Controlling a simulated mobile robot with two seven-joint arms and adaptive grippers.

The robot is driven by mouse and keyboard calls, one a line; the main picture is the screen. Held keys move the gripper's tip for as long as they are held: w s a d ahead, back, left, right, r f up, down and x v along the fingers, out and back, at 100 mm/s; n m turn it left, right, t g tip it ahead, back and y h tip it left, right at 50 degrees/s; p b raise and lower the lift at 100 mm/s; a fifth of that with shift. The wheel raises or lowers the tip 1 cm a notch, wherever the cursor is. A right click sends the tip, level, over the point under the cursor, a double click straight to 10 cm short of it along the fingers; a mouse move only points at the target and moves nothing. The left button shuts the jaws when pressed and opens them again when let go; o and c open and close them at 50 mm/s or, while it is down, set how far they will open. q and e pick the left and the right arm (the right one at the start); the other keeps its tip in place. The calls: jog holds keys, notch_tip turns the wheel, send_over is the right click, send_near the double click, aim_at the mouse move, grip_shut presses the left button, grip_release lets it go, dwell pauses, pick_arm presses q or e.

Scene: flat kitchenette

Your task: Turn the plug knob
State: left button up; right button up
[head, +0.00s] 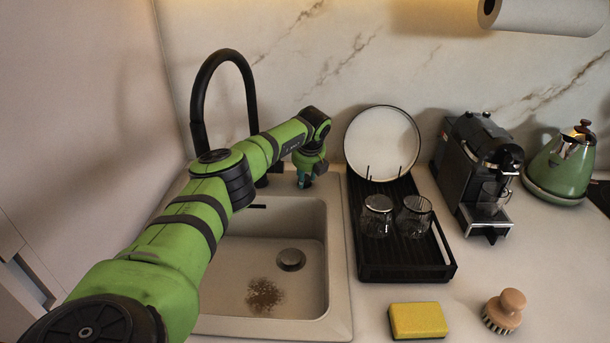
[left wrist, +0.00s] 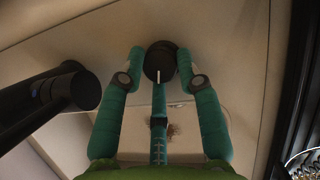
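The plug knob (left wrist: 159,62) is a round black knob with a white line, set in the pale sink rim behind the basin. In the left wrist view the line points nearly straight down the picture. My left gripper (left wrist: 160,66) is open, with one teal finger on each side of the knob and a third finger below it; the side tips look very close to it, and I cannot tell whether they touch. In the head view my left gripper (head: 308,178) points down at the rim and hides the knob. My right gripper is not in view.
The black faucet (head: 196,110) rises left of the gripper. The sink basin (head: 230,270) holds a drain plug (head: 291,259) and a brown stain. A black drying rack (head: 405,272) with two glasses and a plate stands close on the right. A yellow sponge (head: 418,320) lies in front.

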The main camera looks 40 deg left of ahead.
pick_arm(q)
jog(key=shift+w+f+n+y+b, duration=0.15)
jog(key=shift+n+y+b, duration=0.15)
jog(key=shift+n+b, duration=0.55)
jog(key=shift+d+r+n+g+b, duration=0.1)
jog(key=shift+r+n+g+b, duration=0.1)
jog(key=shift+n+g+b, duration=0.4)
jog(key=shift+r, duration=0.1)
jog(key=o, duration=0.8)
jog(key=shift+o, duration=0.2)
jog(key=v, duration=1.2)
